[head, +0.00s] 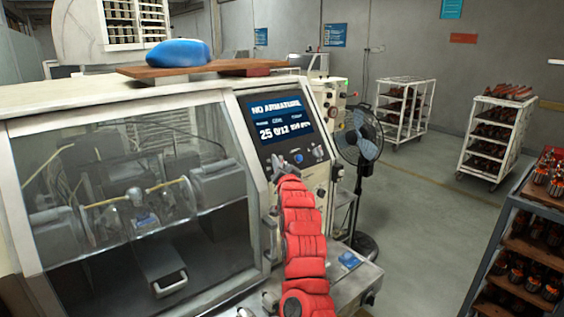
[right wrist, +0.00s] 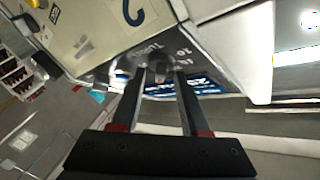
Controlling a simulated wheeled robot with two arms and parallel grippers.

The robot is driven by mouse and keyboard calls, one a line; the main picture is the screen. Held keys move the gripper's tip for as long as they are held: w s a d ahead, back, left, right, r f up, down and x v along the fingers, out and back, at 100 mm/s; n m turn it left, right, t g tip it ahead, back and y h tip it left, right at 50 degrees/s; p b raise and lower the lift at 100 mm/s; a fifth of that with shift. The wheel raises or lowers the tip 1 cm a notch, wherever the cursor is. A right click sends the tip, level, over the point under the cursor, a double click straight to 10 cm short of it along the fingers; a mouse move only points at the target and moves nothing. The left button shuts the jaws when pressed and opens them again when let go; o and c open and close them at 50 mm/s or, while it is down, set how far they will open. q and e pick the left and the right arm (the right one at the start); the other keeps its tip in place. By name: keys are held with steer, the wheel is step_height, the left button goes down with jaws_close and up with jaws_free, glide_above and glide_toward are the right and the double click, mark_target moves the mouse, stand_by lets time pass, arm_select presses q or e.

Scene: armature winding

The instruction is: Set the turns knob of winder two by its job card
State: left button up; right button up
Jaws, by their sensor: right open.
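The winder (head: 120,95) fills the left of the head view. Its screen (head: 278,120) reads "NO ARMATURE", with "25" and "0/12" below; the remaining text is too small to read surely. Small knobs and a blue button (head: 298,158) sit under the screen. My right arm reaches up to this panel, its gripper (right wrist: 161,74) open. In the right wrist view a small grey knob (right wrist: 160,72) shows between the fingertips, beside the lettering "TURNS" and numbers. I cannot tell whether the fingers touch it. No job card is clearly readable. My left gripper is not in view.
White carts (head: 497,140) and a dark rack (head: 510,220) of armatures stand at right. The floor between is clear.

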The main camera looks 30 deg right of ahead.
steer(key=shift+w, duration=0.1)
steer(key=shift+c, duration=0.2)
jaws_close()
steer(key=shift+f, duration=0.1)
